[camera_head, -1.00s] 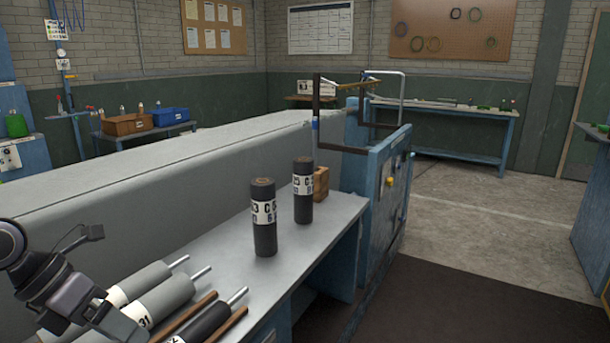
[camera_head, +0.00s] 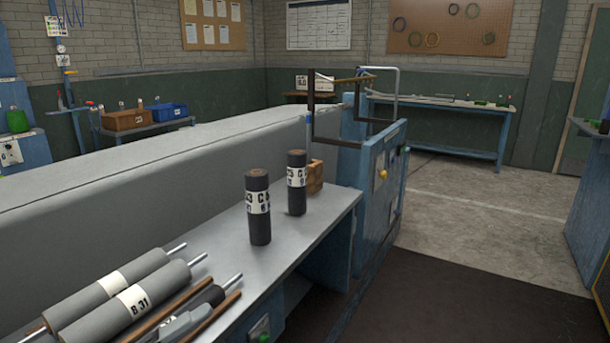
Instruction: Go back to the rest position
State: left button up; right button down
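Two dark upright cylinders with white lettered labels stand on the grey bench top (camera_head: 225,262), the nearer one (camera_head: 259,226) and the farther one (camera_head: 297,192). Two grey rollers lie at the front left, one marked B 31 (camera_head: 165,285) and one behind it (camera_head: 85,303). A dark roller (camera_head: 213,296) lies between two brown wooden strips. A pale grey shape over its near part is cut by the picture's bottom; I cannot tell what it is.
A wooden block (camera_head: 315,177) sits behind the cylinders. A blue cabinet (camera_head: 380,205) with a metal frame stands at the bench's far end. A long grey housing (camera_head: 130,200) runs along the left. Open floor (camera_head: 470,200) lies to the right.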

pick_arm(q)
jog(key=s+a+f+n+y, duration=0.2)
jog(key=s+f+n+y, duration=0.2)
jog(key=f+n, duration=0.3)
jog(key=s+a+f+n+g+y, duration=0.1)
jog(key=s+a+f+n+y, duration=0.1)
jog(key=s+f+n+y, duration=0.3)
jog(key=s+a+f+n+y, duration=0.2)
jog(key=s+f+n+y, duration=0.2)
jog(key=f+n, duration=0.7)
notch_tip(320, 180, down, 4)
jog(key=y, duration=0.2)
jog(key=shift+s+a+f+y, duration=0.25)
jog(key=shift+s+a+y, duration=0.05)
jog(key=shift+s+a, duration=0.1)
